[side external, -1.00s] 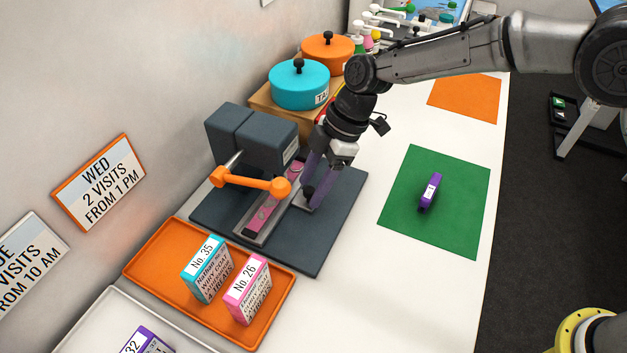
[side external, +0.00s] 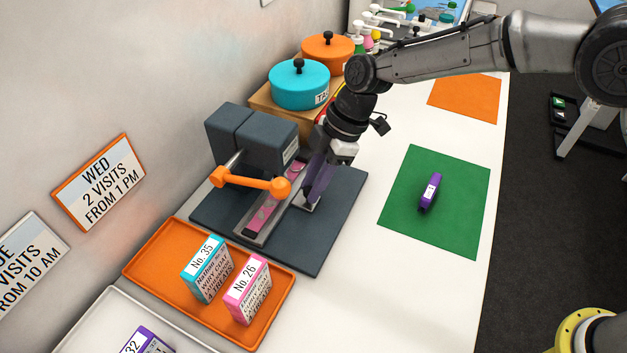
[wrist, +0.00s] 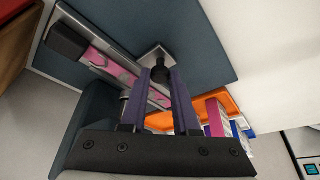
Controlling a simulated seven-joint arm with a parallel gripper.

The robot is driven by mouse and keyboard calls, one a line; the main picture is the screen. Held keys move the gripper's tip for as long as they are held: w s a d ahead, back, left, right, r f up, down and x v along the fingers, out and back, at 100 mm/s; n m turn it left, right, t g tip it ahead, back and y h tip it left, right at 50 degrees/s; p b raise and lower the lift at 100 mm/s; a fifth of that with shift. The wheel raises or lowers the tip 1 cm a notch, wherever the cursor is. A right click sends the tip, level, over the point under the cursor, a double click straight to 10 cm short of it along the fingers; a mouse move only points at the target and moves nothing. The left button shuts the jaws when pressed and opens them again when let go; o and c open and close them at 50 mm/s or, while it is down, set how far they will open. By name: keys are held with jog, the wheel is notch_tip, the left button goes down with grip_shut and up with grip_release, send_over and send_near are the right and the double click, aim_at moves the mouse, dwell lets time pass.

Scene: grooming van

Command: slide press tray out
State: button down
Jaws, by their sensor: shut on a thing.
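The press (side external: 255,140) is dark grey with an orange lever (side external: 250,183) and stands on a dark base plate (side external: 330,220). A narrow metal press tray (side external: 262,220) with a pink strip runs under the press block; it also shows in the wrist view (wrist: 118,68). A small metal plate with a black knob (wrist: 160,70) sits at the tray's side. My gripper (side external: 312,197) points down beside the tray, its purple fingers shut on the knob. In the side view the fingers mostly hide the knob.
An orange tray (side external: 150,268) with a teal box (side external: 206,270) and a pink box (side external: 248,290) stands in front of the press. Teal (side external: 300,88) and orange (side external: 328,50) pots stand behind. A green mat (side external: 455,215) with a purple item (side external: 430,190) lies right.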

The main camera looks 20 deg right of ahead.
dwell(0.8)
jog(key=s+d, duration=0.6)
jog(key=shift+s+d, duration=0.35)
jog(key=shift+d, duration=0.05)
jog(key=c, duration=0.7)
grip_release()
jog(key=shift+o, duration=0.2)
jog(key=v, duration=1.4)
jog(key=shift+f, duration=0.1)
